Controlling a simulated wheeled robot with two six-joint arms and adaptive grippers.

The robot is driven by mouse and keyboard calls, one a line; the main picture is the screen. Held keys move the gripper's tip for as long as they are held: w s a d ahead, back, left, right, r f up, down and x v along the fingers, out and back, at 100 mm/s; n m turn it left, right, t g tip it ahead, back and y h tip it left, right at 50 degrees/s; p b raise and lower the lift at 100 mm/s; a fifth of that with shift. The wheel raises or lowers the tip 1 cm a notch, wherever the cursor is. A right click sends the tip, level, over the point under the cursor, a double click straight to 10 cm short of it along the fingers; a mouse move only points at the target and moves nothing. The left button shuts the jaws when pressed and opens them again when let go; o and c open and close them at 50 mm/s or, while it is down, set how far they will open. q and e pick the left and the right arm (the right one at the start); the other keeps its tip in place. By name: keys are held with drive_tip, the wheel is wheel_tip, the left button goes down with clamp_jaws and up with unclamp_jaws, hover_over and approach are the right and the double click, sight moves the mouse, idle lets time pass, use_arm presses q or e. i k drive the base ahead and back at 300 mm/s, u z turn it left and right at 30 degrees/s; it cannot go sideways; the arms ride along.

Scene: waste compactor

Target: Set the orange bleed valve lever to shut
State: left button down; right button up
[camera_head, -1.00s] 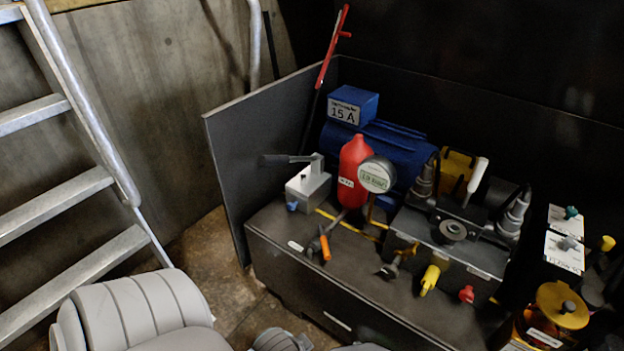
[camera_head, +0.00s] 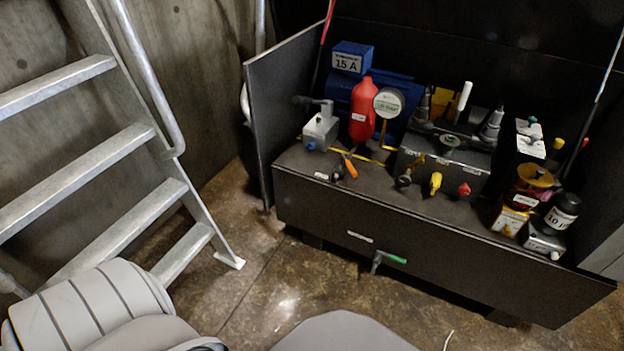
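The orange bleed valve lever (camera_head: 350,166) is small and sits on a dark fitting at the front left of the black bench top (camera_head: 310,172). Its orange handle slants down and to the right in the picture. A small white label lies to the left of the fitting. The lever is too small here to tell its valve position. Neither of my grippers is in view. Only grey parts of my own body show along the bottom edge, well apart from the lever.
Behind the lever stand a red bottle (camera_head: 361,110), a round gauge (camera_head: 388,103) and a grey hand pump (camera_head: 320,129). A yellow handle (camera_head: 435,183) and red knob (camera_head: 464,189) are to its right. A green-handled tap (camera_head: 392,259) is on the bench front. Metal stairs (camera_head: 110,160) stand left; floor between is clear.

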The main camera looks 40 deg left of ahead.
sight(344, 160)
drive_tip(key=u, duration=1.25)
drive_tip(key=i, duration=0.7)
drive_tip(key=z, duration=0.05)
